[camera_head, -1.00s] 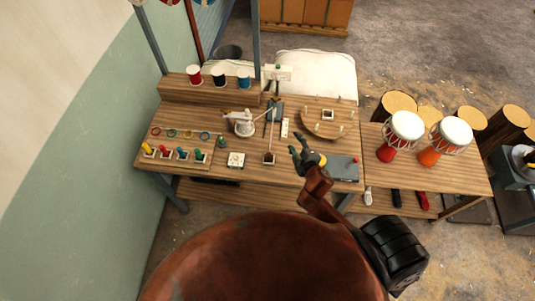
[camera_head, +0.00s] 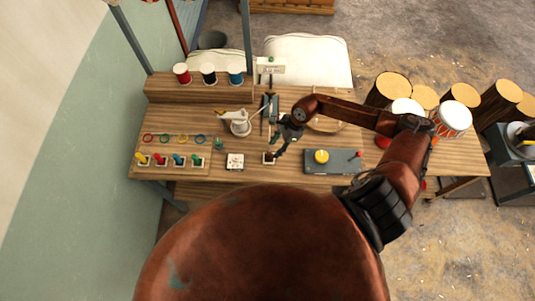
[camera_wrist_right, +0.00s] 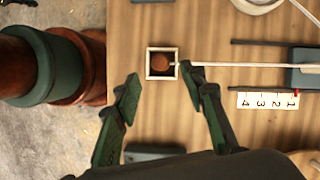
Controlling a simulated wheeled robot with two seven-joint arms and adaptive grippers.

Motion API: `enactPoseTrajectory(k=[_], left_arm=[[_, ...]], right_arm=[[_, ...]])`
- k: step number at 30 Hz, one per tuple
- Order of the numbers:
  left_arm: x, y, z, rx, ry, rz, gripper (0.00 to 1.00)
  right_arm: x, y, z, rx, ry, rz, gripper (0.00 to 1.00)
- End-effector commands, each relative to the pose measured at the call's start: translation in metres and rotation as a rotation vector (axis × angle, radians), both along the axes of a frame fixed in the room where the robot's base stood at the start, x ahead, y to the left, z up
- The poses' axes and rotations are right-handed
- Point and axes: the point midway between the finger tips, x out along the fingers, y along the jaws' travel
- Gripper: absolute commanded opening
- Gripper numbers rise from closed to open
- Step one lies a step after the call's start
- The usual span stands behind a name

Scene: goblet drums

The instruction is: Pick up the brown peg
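The brown peg (camera_wrist_right: 161,61) shows from above as a round brown top inside a small white-edged square holder (camera_wrist_right: 149,64) in the right wrist view. In the head view the holder (camera_head: 268,159) sits near the table's front edge, close to the gripper. My right gripper (camera_wrist_right: 160,78) is open and empty, with one finger on each side of the holder's near edge in the wrist view. It also shows in the head view (camera_head: 271,143) over the table's middle. I cannot tell its height above the peg. My left gripper is not in view.
A thin pale rod (camera_wrist_right: 250,65) runs right from beside the holder, near a numbered white strip (camera_wrist_right: 268,100). A white square block (camera_head: 235,161) lies left of the holder. A grey plate with a yellow knob (camera_head: 322,156) lies right. Colored pegs (camera_head: 160,159) stand farther left.

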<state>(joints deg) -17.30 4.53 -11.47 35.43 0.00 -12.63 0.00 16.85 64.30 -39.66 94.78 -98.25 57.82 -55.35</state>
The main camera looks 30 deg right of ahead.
Motion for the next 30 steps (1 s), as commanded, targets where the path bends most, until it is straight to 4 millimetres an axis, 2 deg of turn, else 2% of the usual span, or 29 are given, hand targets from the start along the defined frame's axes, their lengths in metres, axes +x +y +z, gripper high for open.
enactPoseTrajectory(k=[5, 15, 24, 30], left_arm=[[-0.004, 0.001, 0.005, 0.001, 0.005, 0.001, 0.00], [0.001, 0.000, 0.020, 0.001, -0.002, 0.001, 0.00], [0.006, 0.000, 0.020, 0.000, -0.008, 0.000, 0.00], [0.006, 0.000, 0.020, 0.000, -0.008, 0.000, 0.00]], right_arm=[[0.002, 0.010, -0.016, 0.006, 0.000, 0.000, 0.39], [0.009, 0.025, -0.057, 0.008, -0.001, -0.001, 0.39], [0.010, 0.026, -0.062, 0.007, -0.001, 0.000, 0.39], [0.010, 0.026, -0.062, 0.007, -0.001, -0.001, 0.25]])
